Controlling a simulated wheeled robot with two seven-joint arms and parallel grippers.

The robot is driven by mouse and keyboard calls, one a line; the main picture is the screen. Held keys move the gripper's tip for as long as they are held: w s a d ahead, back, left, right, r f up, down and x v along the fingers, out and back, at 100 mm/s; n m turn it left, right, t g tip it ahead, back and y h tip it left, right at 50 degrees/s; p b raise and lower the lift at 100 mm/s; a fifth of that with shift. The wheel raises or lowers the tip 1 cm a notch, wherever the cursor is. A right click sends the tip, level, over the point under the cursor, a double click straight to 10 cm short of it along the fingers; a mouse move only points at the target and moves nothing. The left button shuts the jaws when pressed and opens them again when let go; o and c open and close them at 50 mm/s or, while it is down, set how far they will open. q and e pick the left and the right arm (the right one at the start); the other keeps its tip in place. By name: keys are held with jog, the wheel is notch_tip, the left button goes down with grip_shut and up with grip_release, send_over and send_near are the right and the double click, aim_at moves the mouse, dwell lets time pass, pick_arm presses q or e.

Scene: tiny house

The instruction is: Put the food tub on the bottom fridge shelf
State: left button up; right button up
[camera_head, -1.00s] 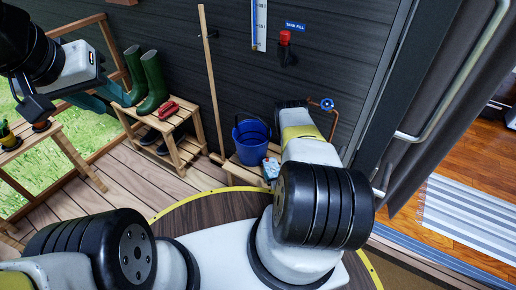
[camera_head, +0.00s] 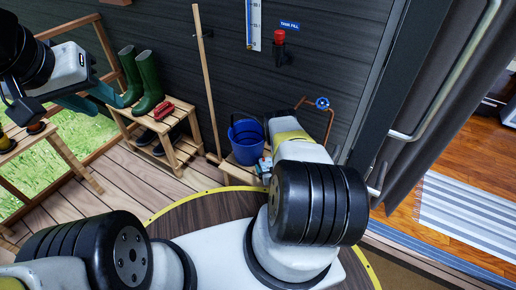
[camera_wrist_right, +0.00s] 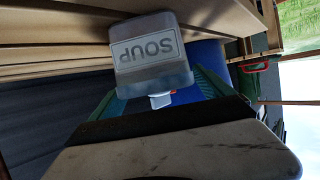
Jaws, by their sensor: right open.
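The food tub (camera_wrist_right: 152,52), a clear greyish box with a "SOUP" label that reads upside down, shows in the right wrist view. It is in front of my right gripper (camera_wrist_right: 160,100), whose teal fingers are apart on either side of the space below it. The fingers do not visibly close on the tub. In the head view my right arm reaches toward the wall and hides its own gripper; I cannot make out the tub there. My left gripper (camera_head: 92,98) is at the upper left, its teal fingers apart and empty. No fridge shelf is in view.
A blue bucket (camera_head: 247,138) stands on a low wooden bench by the wall, with a small white and blue item (camera_head: 264,168) beside it. Green boots (camera_head: 148,80) stand on a stand at left. A doorway opens at right.

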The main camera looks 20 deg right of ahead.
jog(key=c, duration=1.9)
grip_shut()
jog(key=shift+r, duration=0.15)
